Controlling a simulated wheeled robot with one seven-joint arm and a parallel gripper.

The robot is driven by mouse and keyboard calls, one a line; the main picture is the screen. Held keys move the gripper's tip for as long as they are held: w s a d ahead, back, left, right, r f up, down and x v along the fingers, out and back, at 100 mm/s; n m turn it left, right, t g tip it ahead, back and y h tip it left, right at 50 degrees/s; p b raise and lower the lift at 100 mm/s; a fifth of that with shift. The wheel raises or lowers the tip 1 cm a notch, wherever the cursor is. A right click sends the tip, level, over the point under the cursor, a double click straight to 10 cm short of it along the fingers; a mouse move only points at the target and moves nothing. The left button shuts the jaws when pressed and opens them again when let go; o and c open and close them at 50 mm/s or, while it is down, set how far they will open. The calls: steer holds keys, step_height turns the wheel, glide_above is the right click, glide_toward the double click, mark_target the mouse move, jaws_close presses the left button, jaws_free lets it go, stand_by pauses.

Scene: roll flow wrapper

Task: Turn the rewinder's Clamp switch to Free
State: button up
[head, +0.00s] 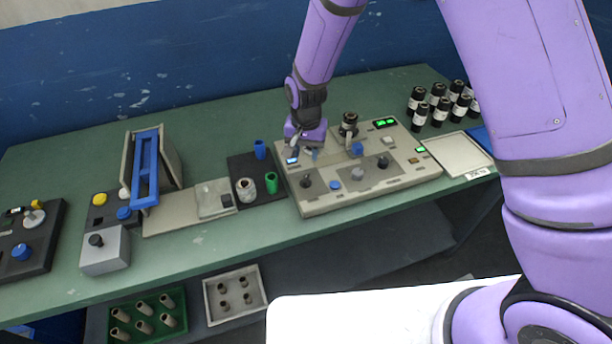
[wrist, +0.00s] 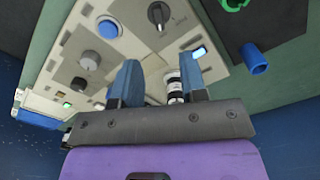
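The rewinder (head: 330,201) is a beige panel machine on the green bench, with knobs, buttons and small lit displays. My gripper (head: 310,154) is over its back left part, beside the lit blue display (head: 292,160). In the wrist view my gripper (wrist: 161,88) is open, with two blue fingers apart. A small black-and-white round part (wrist: 174,88) shows between the fingers; I cannot tell if they touch it. A black pointer knob (wrist: 158,14) is on the panel's front left, also seen in the head view (head: 306,182). No Clamp label is readable.
A blue button (head: 335,186), grey knob (head: 358,174) and another black knob (head: 383,162) line the panel front. A dark spindle (head: 349,122) stands at the back. Left is a dark mat (head: 238,166) with rolls; right are black bottles (head: 440,110) and a white tray (head: 455,156).

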mark_target(306, 177)
step_height(306, 177, down, 9)
steer(key=shift+f, duration=0.1)
stand_by(0.3)
jaws_close()
